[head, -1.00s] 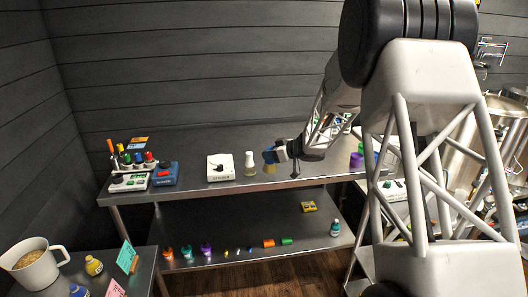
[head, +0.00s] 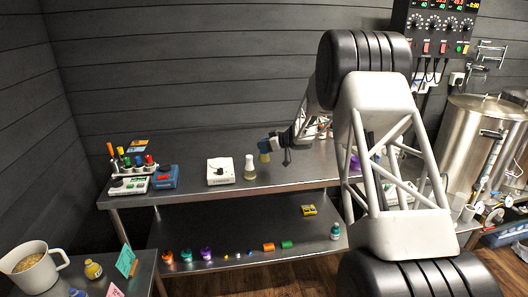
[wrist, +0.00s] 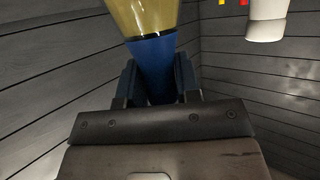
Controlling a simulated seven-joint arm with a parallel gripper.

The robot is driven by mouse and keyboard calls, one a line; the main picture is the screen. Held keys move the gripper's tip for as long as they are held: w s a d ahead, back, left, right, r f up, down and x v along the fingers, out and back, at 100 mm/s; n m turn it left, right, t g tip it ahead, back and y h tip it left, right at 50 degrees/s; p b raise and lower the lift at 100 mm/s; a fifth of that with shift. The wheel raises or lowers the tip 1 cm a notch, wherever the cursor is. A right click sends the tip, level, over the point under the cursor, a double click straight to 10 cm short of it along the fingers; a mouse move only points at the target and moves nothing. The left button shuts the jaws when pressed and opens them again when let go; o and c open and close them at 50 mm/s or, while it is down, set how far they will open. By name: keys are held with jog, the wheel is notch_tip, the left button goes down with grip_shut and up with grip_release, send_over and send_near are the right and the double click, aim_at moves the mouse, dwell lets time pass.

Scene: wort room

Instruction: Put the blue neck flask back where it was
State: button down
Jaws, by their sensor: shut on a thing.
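The blue neck flask (head: 264,156) has a yellow body, and its blue neck shows in the wrist view (wrist: 154,62). My gripper (head: 273,143) is shut on the blue neck, with a jaw on each side of it in the wrist view. The flask is upright in the head view, just right of the white neck flask (head: 249,166), and looks raised off the steel table (head: 300,174). The gap under it is hard to judge. The white neck flask also shows at the upper right of the wrist view (wrist: 267,22).
Left of the flasks on the table are a white device (head: 219,172), a blue device (head: 165,178) and a rack with coloured tops (head: 133,162). A purple item (head: 355,163) is partly hidden by my arm. Small items lie on the lower shelf (head: 250,228).

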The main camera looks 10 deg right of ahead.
jog(key=shift+w, duration=0.4)
jog(key=shift+f, duration=1.75)
jog(key=shift+f, duration=0.1)
jog(key=c, duration=0.8)
grip_release()
jog(key=shift+s+d, duration=0.1)
jog(key=v, duration=1.2)
